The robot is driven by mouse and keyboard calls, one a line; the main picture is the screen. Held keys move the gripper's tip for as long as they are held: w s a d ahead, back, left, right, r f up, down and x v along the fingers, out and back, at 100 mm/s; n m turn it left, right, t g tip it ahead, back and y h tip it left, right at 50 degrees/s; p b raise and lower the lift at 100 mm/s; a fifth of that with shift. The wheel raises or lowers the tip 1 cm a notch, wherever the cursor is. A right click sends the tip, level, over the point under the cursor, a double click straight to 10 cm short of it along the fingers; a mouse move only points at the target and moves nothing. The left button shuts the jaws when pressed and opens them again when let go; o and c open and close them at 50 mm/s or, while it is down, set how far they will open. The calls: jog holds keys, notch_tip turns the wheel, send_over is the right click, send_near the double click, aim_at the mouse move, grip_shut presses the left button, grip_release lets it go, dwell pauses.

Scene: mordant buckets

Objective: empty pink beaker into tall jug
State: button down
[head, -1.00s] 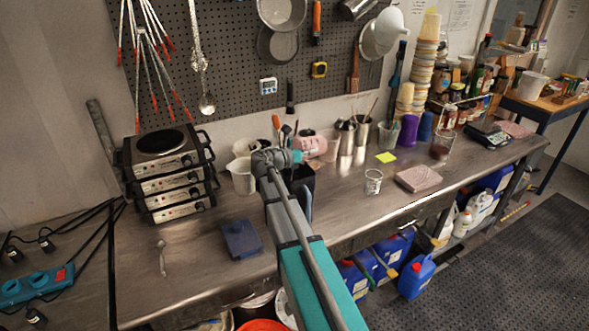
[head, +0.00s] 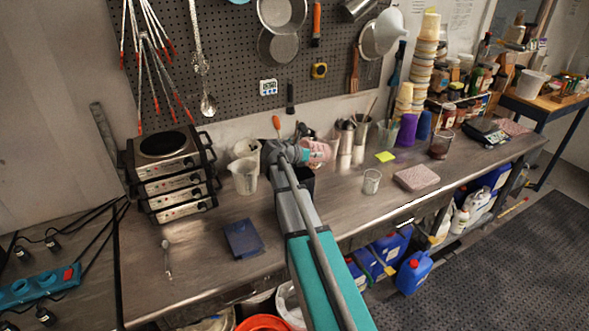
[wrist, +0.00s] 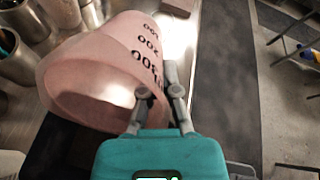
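My gripper (wrist: 160,92) is shut on the wall of the pink beaker (wrist: 100,65), with dark numbers on its side. The beaker is tilted, and its wide mouth faces the lower left of the wrist view. No contents show in the visible part of its inside. In the head view the beaker (head: 317,153) is held above the back of the bench, partly behind my gripper (head: 298,153). To its left stand two pale jugs, a front one (head: 244,178) and one behind it (head: 244,149). I cannot tell which is the tall jug. Both are upright and apart from the beaker.
Metal canisters (head: 345,138) stand right of the beaker near the wall. A dark box (head: 308,182) stands below it, partly hidden by my arm. Stacked hotplates (head: 165,165) are left of the jugs.

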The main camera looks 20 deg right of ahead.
jog(key=shift+d+f+y+p, duration=0.1)
jog(key=shift+d+y+p, duration=0.05)
jog(key=shift+y+p, duration=0.45)
jog(key=shift+p, duration=0.35)
jog(key=y+p, duration=0.1)
jog(key=p, duration=0.2)
jog(key=shift+d+r+y, duration=0.25)
jog(key=shift+r+y, duration=0.15)
jog(key=shift+d+f+g+y+p, duration=0.15)
jog(key=shift+f+g+y+p, duration=0.25)
jog(key=shift+y, duration=0.5)
jog(key=p, duration=0.1)
jog(key=y+p, duration=0.1)
jog(key=shift+d+r+y+p, duration=0.25)
jog(key=shift+d+y+p, duration=0.05)
jog(key=d+f+y+b, duration=0.3)
jog(key=d+f+y, duration=0.2)
jog(key=f+y, duration=0.2)
jog(key=shift+w+d+m, duration=0.2)
jog(key=shift+d+m, duration=0.1)
jog(key=shift+m, duration=0.1)
